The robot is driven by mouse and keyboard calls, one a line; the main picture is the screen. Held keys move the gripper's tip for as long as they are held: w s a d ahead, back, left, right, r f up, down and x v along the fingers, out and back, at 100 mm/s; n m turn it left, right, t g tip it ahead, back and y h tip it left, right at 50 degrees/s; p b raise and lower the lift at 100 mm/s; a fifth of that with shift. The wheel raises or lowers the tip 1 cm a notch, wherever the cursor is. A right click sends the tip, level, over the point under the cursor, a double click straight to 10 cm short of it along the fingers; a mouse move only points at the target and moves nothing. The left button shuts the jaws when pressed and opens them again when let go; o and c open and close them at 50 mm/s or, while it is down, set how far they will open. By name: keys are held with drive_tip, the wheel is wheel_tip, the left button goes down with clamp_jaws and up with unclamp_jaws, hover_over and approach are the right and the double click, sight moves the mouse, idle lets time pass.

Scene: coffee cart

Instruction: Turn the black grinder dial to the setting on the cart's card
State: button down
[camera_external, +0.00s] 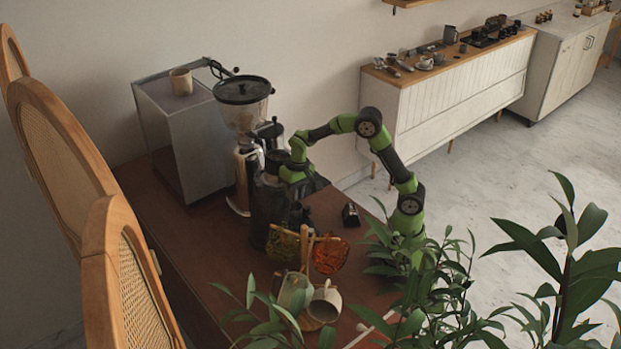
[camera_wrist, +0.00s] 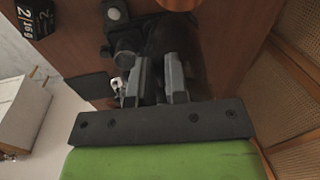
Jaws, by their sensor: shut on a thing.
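The black grinder (camera_external: 268,208) stands on the brown cart top in the external view, left of my arm's end. My gripper (camera_external: 274,172) is at the upper part of the grinder. In the wrist view my gripper (camera_wrist: 157,64) has its two fingers close around something dark on the black grinder body (camera_wrist: 190,42). I take this to be the dial, but the fingers and shadow hide its shape and marking. The small black card (camera_wrist: 34,18) at the upper left of the wrist view shows "2" and "16g". A small black block (camera_external: 350,214), probably the card, stands right of the grinder in the external view.
A tall grinder with a clear hopper (camera_external: 243,110) and a metal box (camera_external: 190,135) with a cup stand behind. A wooden stand (camera_external: 305,250) with coloured pieces and mugs (camera_external: 325,303) is in front. Chairs (camera_external: 130,285) line the left, leaves the lower right.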

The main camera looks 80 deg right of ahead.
drive_tip(key=shift+w+a+r+m, duration=0.15)
drive_tip(key=shift+w+a+m, duration=0.25)
drive_tip(key=shift+w+m, duration=0.4)
drive_tip(key=shift+w+a+r+m, duration=0.2)
drive_tip(key=shift+w+a+m, duration=0.2)
drive_tip(key=shift+m, duration=0.65)
drive_tip(key=shift+w+a+r+m, duration=0.15)
drive_tip(key=shift+w+a+m, duration=0.2)
drive_tip(key=shift+w+m, duration=0.5)
drive_tip(key=shift+s, duration=0.15)
drive_tip(key=c, duration=1.1)
unclamp_jaws()
drive_tip(key=shift+c, duration=0.2)
wheel_tip(320, 180, up, 10)
hover_over(281, 194)
drive_tip(key=s+a, duration=0.1)
drive_tip(key=shift+s+a+f, duration=0.1)
drive_tip(key=shift+s, duration=0.05)
